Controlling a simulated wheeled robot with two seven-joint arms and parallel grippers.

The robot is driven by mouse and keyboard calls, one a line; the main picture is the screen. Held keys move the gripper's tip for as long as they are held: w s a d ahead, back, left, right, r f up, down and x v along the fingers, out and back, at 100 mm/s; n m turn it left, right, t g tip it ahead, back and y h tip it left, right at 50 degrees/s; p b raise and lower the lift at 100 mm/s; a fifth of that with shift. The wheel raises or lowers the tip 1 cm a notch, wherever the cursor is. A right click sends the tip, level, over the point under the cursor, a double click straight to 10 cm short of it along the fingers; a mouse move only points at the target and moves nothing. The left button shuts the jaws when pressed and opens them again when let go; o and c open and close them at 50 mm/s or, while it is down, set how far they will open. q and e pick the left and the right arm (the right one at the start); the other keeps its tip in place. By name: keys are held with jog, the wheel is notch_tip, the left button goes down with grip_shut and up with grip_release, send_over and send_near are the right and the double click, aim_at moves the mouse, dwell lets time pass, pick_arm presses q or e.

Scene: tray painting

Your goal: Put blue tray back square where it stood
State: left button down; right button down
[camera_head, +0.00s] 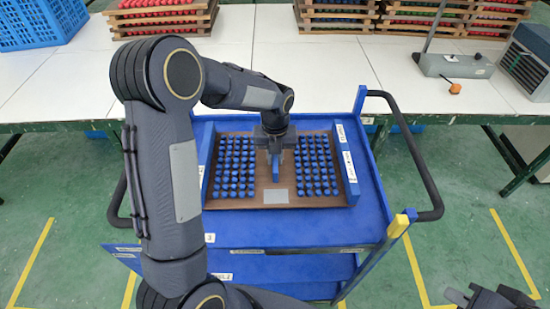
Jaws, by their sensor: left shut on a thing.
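The blue tray is a brown board (234,203) with rows of blue pieces left and right and a pale plate at its near middle. It lies on or just above the blue cart top, between two blue side rails, its edges roughly in line with the cart; I cannot tell if it touches. My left gripper (275,154) reaches down over the middle of the tray, shut on its blue central handle (276,171). The arm hides part of the tray's far edge. My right gripper (490,299) shows only partly at the bottom right corner; its jaws are unclear.
The blue cart (374,205) has black side handles and a yellow-topped corner post (398,225). A white table (340,75) behind holds stacked wooden trays with red and blue pieces, a blue crate (35,24) and a grey device (453,65).

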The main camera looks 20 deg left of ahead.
pick_arm(q)
jog(key=shift+f, duration=0.5)
jog(key=shift+w+f, duration=0.1)
jog(key=shift+f, duration=0.1)
jog(key=c, duration=1.4)
grip_release()
